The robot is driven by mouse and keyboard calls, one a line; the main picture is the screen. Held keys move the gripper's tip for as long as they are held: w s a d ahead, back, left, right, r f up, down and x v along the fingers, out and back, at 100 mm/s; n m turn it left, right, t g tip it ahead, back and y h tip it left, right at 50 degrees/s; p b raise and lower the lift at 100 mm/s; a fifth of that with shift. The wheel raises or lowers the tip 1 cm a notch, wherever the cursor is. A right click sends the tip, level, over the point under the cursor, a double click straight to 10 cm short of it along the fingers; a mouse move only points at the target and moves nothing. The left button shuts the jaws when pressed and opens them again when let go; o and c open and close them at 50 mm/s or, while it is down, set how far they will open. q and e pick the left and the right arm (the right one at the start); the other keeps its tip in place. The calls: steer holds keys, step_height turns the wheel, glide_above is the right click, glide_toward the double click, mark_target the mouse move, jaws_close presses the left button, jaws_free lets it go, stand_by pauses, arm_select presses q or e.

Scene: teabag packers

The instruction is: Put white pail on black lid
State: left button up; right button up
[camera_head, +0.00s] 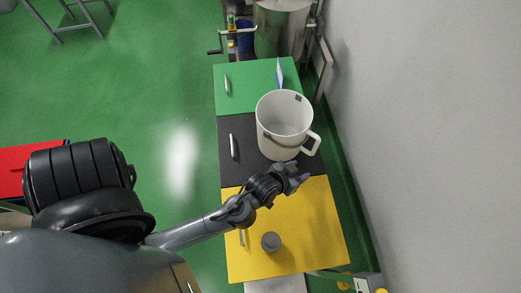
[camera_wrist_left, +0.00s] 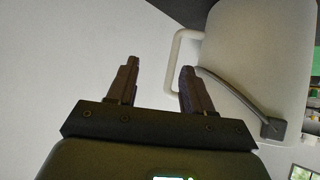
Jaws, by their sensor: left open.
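The white pail (camera_head: 287,140) stands upright on the black lid (camera_head: 231,160), which has a silver handle. The pail's side handle points to the right and a grey bail hangs on its front. My left gripper (camera_head: 300,178) is open and empty, just in front of the pail and apart from it. In the left wrist view, the open fingers (camera_wrist_left: 156,85) point toward a pale wall, with the white pail (camera_wrist_left: 258,55) and its handle to the right of them. The part of the lid under the pail is hidden. My right gripper is out of view.
A green lid (camera_head: 240,85) lies behind the black one, with a thin blue and white item (camera_head: 279,74) standing on it. A yellow lid (camera_head: 315,235) in front holds a small grey cup (camera_head: 271,242). A grey wall (camera_head: 430,120) rises on the right.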

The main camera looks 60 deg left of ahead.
arm_select(q)
steer(key=s+r+m+g, duration=0.1)
steer(key=s+m+g, duration=0.1)
steer(key=s, duration=0.5)
steer(key=s+r+m+g+h, duration=0.1)
steer(key=s+r+m+g, duration=0.1)
steer(key=s+g, duration=0.2)
steer(key=s, duration=0.3)
steer(key=shift+s+r+g, duration=0.15)
steer(key=shift+s+g, duration=0.2)
steer(key=shift+g, duration=0.05)
steer(key=shift+s, duration=0.1)
